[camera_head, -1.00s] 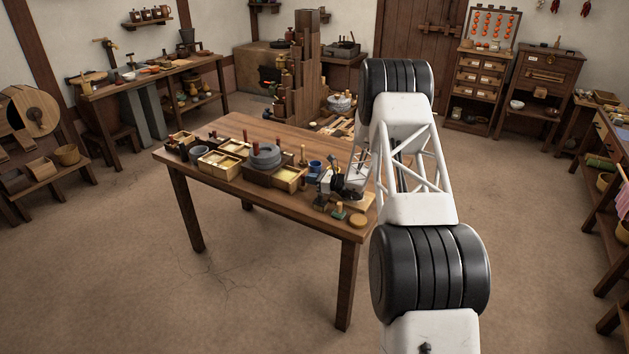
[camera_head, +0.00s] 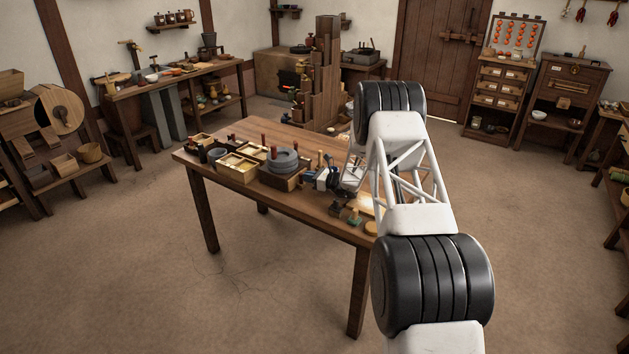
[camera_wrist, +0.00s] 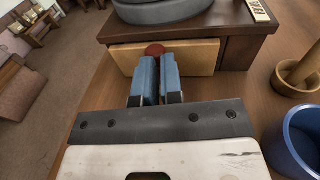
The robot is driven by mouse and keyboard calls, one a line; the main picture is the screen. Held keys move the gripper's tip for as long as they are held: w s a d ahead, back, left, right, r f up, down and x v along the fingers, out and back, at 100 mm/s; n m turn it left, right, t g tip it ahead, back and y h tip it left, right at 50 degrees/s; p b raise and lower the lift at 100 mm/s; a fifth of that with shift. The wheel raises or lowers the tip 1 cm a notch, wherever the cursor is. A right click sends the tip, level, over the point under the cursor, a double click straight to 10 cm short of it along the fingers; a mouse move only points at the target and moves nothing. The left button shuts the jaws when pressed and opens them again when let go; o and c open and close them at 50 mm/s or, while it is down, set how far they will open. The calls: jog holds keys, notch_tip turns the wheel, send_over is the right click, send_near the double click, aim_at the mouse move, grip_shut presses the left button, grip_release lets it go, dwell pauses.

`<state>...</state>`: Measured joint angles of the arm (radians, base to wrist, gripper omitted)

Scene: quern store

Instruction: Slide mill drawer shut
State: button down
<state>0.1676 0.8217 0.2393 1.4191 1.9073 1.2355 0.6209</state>
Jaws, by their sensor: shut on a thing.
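The mill, a grey round stone (camera_head: 282,160) on a dark wooden base (camera_head: 292,183), stands on the table. In the wrist view, its base (camera_wrist: 243,38) and stone (camera_wrist: 165,10) are at the top. The mill drawer's pale wooden front (camera_wrist: 195,57) sits close against the base under its top edge, with no open interior visible. Any small gap is hard to tell. My gripper (camera_wrist: 158,75) points at the drawer front, its blue fingers shut on the red-brown knob (camera_wrist: 154,48). In the head view, my gripper (camera_head: 323,180) is at the mill's right side.
A blue cup (camera_wrist: 299,140) and a wooden mortar-like vessel (camera_wrist: 298,75) stand close on the right in the wrist view. A compartmented pale box (camera_head: 238,166) lies left of the mill. Small items crowd the table's (camera_head: 310,207) right end.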

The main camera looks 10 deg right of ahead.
jog(key=shift+a, duration=0.55)
jog(key=v, duration=1.5)
jog(key=shift+w+d, duration=0.1)
jog(key=shift+w, duration=0.15)
jog(key=shift+r, duration=0.1)
